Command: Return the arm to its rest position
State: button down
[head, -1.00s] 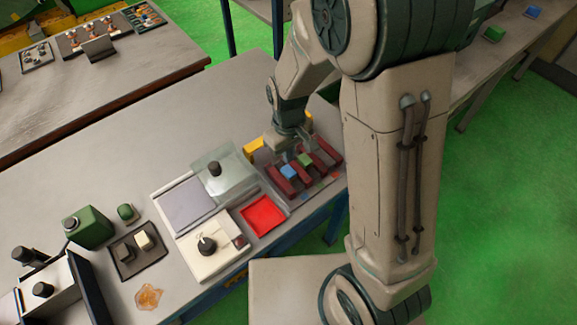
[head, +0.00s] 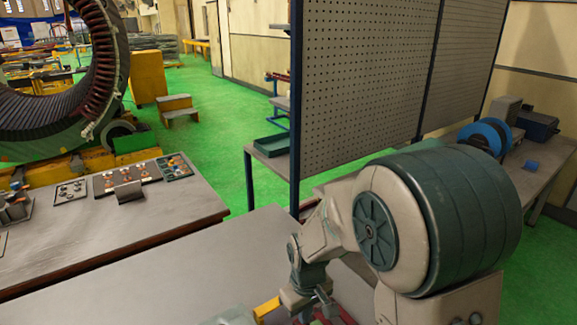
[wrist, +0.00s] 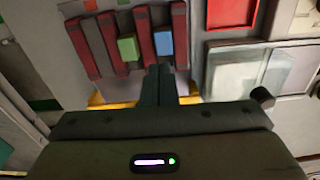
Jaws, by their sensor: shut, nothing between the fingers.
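My gripper shows in the wrist view (wrist: 158,85), its two dark fingers together with nothing between them. It points at a rack of dark red bars (wrist: 110,45) beyond the fingertips. A green block (wrist: 128,47) and a blue block (wrist: 164,42) sit among the bars, just past the fingertips and to either side of them. In the head view my gripper (head: 318,308) is low at the bottom edge, above the workbench (head: 190,270), and its fingertips are hard to make out. My arm is bent and reaches down over the bench.
A red tray (wrist: 232,12) and a clear-lidded box (wrist: 233,70) lie right of the rack in the wrist view. A pegboard panel (head: 365,80) stands behind my arm. A second table (head: 110,225) is at left. Green floor (head: 215,150) is open between.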

jog(key=s+d+r+m+t+b, duration=0.3)
jog(key=s+d+r+m, duration=0.3)
jog(key=s+d+r, duration=0.5)
notch_tip(320, 180, up, 2)
jog(key=shift+s+r+t, duration=0.15)
jog(key=shift+s+t, duration=0.15)
jog(key=shift+s, duration=0.45)
